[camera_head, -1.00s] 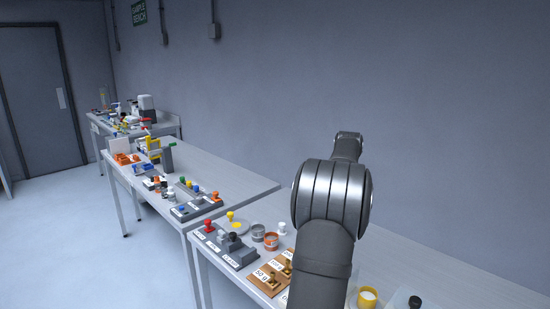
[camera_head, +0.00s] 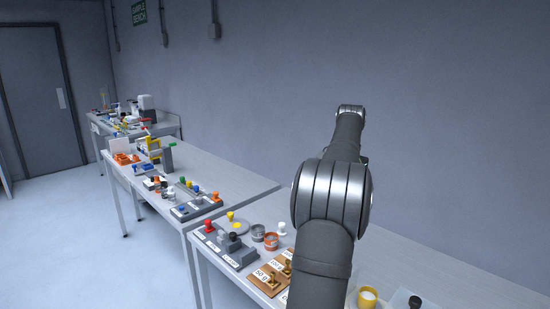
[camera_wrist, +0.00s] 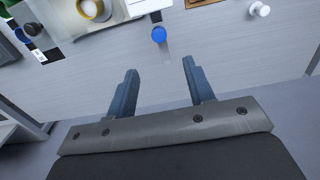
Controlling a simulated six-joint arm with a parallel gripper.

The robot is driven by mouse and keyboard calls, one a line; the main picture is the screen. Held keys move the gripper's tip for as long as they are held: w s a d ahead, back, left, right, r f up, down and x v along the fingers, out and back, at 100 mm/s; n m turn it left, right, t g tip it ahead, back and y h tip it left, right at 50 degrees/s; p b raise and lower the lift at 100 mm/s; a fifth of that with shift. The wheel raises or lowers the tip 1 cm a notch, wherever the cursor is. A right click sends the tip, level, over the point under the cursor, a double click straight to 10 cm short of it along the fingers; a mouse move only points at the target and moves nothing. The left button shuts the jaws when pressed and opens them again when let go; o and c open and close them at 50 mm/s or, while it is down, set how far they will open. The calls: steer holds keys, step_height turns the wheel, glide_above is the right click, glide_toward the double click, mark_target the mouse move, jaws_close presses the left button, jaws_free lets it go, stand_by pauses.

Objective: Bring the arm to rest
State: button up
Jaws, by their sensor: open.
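My gripper (camera_wrist: 159,80) shows in the wrist view with its two blue-grey fingers spread apart and nothing between them. It hangs over the front part of a grey bench (camera_wrist: 100,80), with floor showing below the bench's edge. A blue round knob (camera_wrist: 159,35) lies ahead of the fingertips, apart from them. In the head view my arm rises in the right half and bends away towards the wall; the gripper itself is hidden there.
In the head view, benches with coloured-knob fixtures run left, including a red knob (camera_head: 209,226) and wooden blocks (camera_head: 275,275). The wall behind my arm is bare.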

step_height(320, 180, down, 13)
steer(key=shift+f, duration=0.15)
steer(key=shift+s+d+r+m, duration=0.25)
steer(key=shift+s+d+m, duration=0.2)
steer(key=shift+m, duration=0.35)
